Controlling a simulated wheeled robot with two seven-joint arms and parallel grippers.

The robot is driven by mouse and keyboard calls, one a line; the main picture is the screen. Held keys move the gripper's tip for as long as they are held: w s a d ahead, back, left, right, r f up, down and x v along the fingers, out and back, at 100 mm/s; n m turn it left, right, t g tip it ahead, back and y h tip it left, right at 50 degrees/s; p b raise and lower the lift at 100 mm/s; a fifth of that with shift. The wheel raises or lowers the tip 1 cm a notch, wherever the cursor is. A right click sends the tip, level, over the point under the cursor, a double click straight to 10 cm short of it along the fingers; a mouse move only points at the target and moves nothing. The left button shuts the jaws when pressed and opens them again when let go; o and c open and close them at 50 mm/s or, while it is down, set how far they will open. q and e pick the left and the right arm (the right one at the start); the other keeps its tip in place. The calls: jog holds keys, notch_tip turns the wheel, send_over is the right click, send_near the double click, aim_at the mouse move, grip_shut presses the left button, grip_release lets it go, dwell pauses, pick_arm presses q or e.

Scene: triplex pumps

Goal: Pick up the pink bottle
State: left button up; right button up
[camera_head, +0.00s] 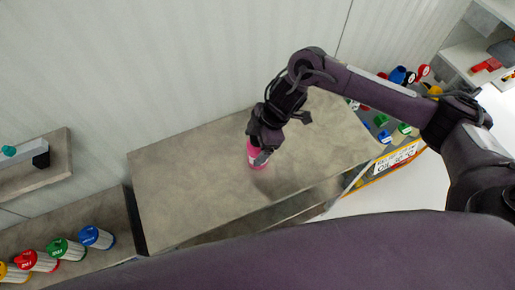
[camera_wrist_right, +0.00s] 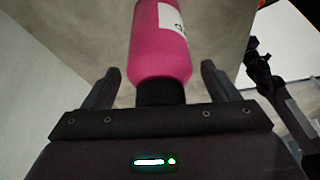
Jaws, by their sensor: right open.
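The pink bottle (camera_head: 257,155) stands on the grey table (camera_head: 190,185), partly hidden by my right gripper (camera_head: 263,150) in the head view. In the right wrist view the pink bottle (camera_wrist_right: 160,50) shows large, with a white label and a dark neck or cap toward the gripper. The open fingers of my right gripper (camera_wrist_right: 160,85) are on either side of the bottle's dark end, with gaps between them and it. My left gripper is not in view.
Several canisters with coloured lids (camera_head: 65,249) stand on a lower surface at the left. A wall shelf (camera_head: 45,180) is at the far left. A bin with coloured items (camera_head: 395,160) is right of the table. The table top around the bottle is clear.

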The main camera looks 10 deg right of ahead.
jog(key=c, duration=1.6)
jog(key=shift+r, duration=0.15)
